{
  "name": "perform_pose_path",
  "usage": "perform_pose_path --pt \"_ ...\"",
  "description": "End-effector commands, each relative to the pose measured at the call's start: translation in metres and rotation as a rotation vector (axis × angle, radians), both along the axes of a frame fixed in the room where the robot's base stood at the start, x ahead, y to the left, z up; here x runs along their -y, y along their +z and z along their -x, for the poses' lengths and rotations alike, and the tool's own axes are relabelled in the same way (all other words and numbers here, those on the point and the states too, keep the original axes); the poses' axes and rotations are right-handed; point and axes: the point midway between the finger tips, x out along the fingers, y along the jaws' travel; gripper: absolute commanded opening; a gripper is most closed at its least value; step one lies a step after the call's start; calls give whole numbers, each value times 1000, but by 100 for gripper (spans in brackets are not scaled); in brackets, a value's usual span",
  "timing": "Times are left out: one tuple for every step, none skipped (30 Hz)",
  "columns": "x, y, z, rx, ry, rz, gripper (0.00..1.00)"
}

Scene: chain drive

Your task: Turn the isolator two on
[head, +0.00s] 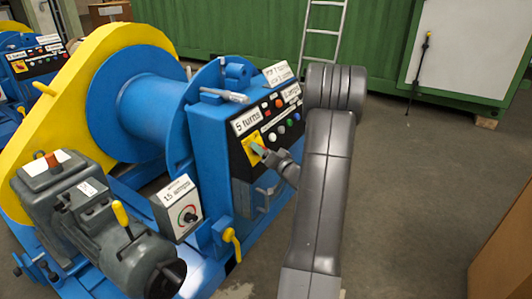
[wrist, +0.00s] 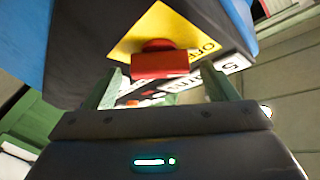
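A red isolator handle (wrist: 160,64) sits on a yellow plate (wrist: 135,36) in the wrist view. Part of the word OFF shows on the plate, right of the handle. My gripper (wrist: 160,75) is open, with one finger on each side of the red handle and gaps visible between. In the head view my gripper (head: 262,152) is at the yellow plate (head: 248,140) on the blue machine's dark control panel, below the "5 turns" label (head: 252,120). The handle is mostly hidden there. I cannot read an isolator number.
Coloured buttons (head: 273,137) lie right of the plate. A "1.5" box with a dial (head: 188,214) and a yellow lever (head: 232,243) are lower on the machine. A similar panel (head: 38,60) stands far left. Floor at right is clear up to a brown box (head: 505,250).

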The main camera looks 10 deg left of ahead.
Motion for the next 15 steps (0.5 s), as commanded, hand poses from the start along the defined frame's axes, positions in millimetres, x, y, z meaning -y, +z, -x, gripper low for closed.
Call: perform_pose_path --pt "0 0 0 0 0 0 69" --pt "0 0 0 0 0 0 63" --pt "0 0 0 0 0 0 55" --pt "0 0 0 0 0 0 50" --pt "0 0 0 0 0 0 44" --pt "0 0 0 0 0 0 36" --pt "0 0 0 0 0 0 36" --pt "0 0 0 0 0 0 36" --pt "0 0 0 0 0 0 36" --pt "0 0 0 -1 -1 0 36" --pt "0 0 0 -2 -2 0 36" --pt "0 0 0 -6 -3 -2 36" --pt "0 0 0 -10 -5 -3 36" --pt "0 0 1 -13 -8 -5 36" --pt "0 0 1 -22 -13 -8 36"
